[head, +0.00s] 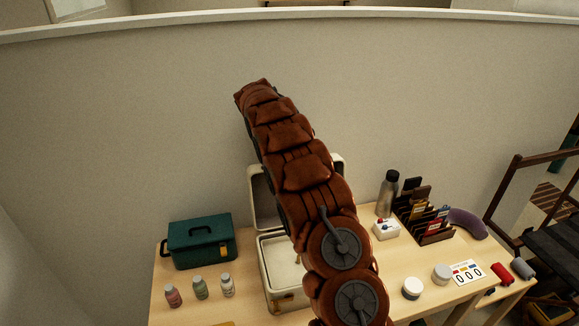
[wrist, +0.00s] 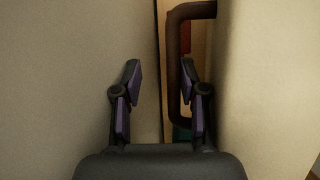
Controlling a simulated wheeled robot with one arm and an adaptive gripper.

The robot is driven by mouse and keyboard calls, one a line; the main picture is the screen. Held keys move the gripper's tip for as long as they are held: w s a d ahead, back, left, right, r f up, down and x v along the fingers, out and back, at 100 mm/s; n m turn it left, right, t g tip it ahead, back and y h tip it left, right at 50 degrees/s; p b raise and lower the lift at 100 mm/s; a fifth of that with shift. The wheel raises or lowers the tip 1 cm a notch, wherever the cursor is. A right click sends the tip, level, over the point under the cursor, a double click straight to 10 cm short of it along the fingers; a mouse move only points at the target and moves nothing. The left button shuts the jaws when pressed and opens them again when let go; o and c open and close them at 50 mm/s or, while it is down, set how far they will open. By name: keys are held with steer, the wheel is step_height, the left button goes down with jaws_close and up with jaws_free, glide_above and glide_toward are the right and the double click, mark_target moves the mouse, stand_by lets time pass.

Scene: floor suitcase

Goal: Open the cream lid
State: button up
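The cream case (head: 275,272) stands on the table with its cream lid (head: 262,200) raised upright at the back, near the wall. My arm hides much of the case and lid. My gripper is hidden in the head view. In the wrist view, my gripper (wrist: 165,85) is open, its fingers apart. A pale surface, apparently the lid (wrist: 260,80), fills the right side. A dark handle (wrist: 180,60) stands out from it and passes between or just beyond the fingertips, near the right finger. I cannot tell if they touch.
A teal box (head: 200,245) stands left of the case, with several small bottles (head: 200,288) in front. A flask (head: 388,195), an organizer (head: 425,218) and white jars (head: 411,288) are at the right. The wall (head: 150,110) is close behind the table.

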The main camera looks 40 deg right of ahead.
steer(key=shift+s+a+f, duration=0.15)
steer(key=shift+s+f, duration=0.4)
steer(key=shift+f, duration=0.25)
steer(key=shift+r, duration=0.25)
steer(key=v, duration=1.3)
steer(key=shift+w+d, duration=0.4)
steer(key=shift+r, duration=0.15)
